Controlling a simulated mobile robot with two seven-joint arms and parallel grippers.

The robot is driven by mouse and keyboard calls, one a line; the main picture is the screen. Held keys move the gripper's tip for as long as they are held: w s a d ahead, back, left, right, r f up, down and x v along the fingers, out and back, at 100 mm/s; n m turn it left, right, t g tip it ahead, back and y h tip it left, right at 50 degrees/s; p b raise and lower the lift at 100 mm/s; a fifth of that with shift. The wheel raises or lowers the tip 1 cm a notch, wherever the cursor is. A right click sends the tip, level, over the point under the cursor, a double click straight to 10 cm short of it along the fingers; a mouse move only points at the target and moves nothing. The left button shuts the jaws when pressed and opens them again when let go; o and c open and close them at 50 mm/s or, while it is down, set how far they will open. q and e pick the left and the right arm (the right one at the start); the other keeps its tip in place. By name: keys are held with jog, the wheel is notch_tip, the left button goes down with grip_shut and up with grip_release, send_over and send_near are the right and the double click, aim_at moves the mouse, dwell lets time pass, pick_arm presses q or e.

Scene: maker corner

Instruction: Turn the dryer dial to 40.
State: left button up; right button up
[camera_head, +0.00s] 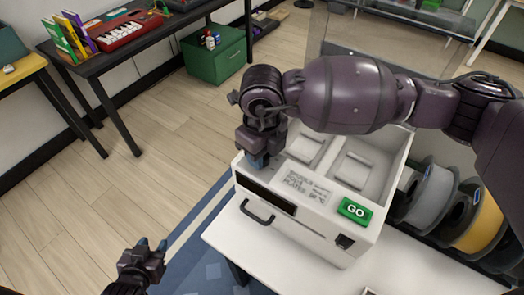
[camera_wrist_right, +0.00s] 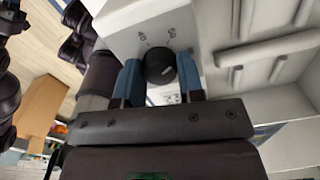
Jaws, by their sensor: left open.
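The dryer (camera_head: 345,225) is a white box on a white table, with two open bays on top, a dark slot and a handle on its front. My right gripper (camera_head: 258,160) is at the dryer's left front corner and hides the dial in the head view. Its blue fingertips sit on both sides of the dial and appear to touch it. My left gripper (camera_head: 152,242) is open and empty, left of the table.
Filament spools (camera_head: 432,197) stand right of the dryer. A dark desk with a red keyboard (camera_head: 119,31) and a green cabinet (camera_head: 216,58) are further back. The floor at left is clear.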

jog(key=c, duration=0.3)
